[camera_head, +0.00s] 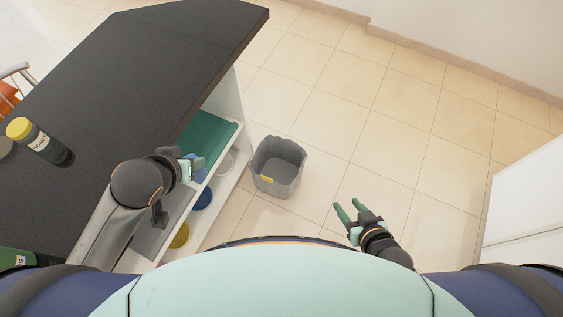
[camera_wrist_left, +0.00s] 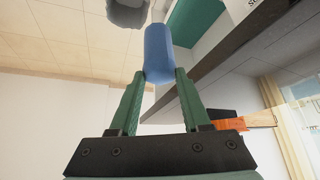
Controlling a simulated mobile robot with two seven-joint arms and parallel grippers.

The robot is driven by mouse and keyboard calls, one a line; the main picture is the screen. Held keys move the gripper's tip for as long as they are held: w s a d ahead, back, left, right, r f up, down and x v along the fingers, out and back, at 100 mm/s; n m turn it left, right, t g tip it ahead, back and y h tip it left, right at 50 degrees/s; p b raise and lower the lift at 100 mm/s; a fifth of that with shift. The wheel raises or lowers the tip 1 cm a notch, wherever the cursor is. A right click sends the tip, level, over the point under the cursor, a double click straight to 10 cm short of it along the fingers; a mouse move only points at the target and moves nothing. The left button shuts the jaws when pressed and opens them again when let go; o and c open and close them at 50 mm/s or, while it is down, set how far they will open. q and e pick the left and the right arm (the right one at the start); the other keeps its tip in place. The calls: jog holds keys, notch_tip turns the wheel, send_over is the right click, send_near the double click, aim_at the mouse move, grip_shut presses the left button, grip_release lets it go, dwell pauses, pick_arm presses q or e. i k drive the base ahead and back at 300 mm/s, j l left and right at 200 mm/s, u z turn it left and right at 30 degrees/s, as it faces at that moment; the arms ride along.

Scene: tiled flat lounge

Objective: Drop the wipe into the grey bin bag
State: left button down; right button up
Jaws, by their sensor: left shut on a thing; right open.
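The wipe is a rolled blue cloth (camera_wrist_left: 158,48), held between the green fingers of my left gripper (camera_head: 194,164). In the head view the wipe (camera_head: 200,175) shows only partly, by the fingertips. The left gripper is beside the counter's edge, to the left of the bin. A grey shape at the top of the left wrist view (camera_wrist_left: 127,12) looks like the bin. My right gripper (camera_head: 344,212) is open and empty, right of the bin.
A dark counter (camera_head: 150,70) with open white shelves (camera_head: 222,192) fills the left. Blue (camera_head: 203,198) and yellow (camera_head: 180,236) round items sit on the shelves. A yellow-capped bottle (camera_head: 42,142) is on the counter. The tiled floor right of the bin is clear, up to white cabinetry (camera_head: 525,210).

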aim_at(276, 177)
jog(key=i+l+u, duration=0.25)
jog(key=i+l, duration=0.2)
jog(key=l, duration=0.3)
jog(key=i+l+u, duration=0.15)
jog(key=l, duration=0.25)
jog(key=i, duration=0.1)
